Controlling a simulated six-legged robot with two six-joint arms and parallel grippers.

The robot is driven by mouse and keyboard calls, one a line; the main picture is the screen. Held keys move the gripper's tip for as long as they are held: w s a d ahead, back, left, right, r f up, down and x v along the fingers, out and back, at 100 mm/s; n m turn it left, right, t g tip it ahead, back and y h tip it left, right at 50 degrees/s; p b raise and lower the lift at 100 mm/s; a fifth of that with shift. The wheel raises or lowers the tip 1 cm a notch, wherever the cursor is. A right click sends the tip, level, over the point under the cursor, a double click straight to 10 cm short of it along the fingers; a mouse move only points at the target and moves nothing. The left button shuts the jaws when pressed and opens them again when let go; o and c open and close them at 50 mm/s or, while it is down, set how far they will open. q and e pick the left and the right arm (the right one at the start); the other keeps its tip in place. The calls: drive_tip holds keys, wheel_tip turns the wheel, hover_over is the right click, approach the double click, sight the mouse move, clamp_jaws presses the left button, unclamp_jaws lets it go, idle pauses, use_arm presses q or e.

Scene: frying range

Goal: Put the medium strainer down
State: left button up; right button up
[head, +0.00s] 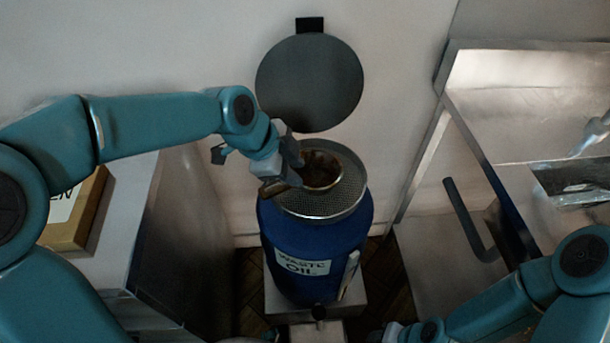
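The medium strainer (322,169), a round bowl with a brownish inside, is over the perforated round top (335,205) of the blue waste oil drum (305,245). I cannot tell whether it touches that top. My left gripper (284,165) is at the strainer's left side and appears shut on it; the fingers hide that part of the rim. My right gripper (393,333) is low at the bottom edge, partly cut off, away from the strainer; its fingers are not clear.
A round grey lid (309,83) stands raised against the wall behind the drum. A steel counter (525,100) is at right, with a dark bent handle (468,220) below it. A box with a label (75,212) sits on the left cabinet.

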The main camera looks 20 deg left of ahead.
use_arm(q)
drive_tip(key=v, duration=0.3)
drive_tip(key=shift+s+f, duration=0.1)
idle(0.5)
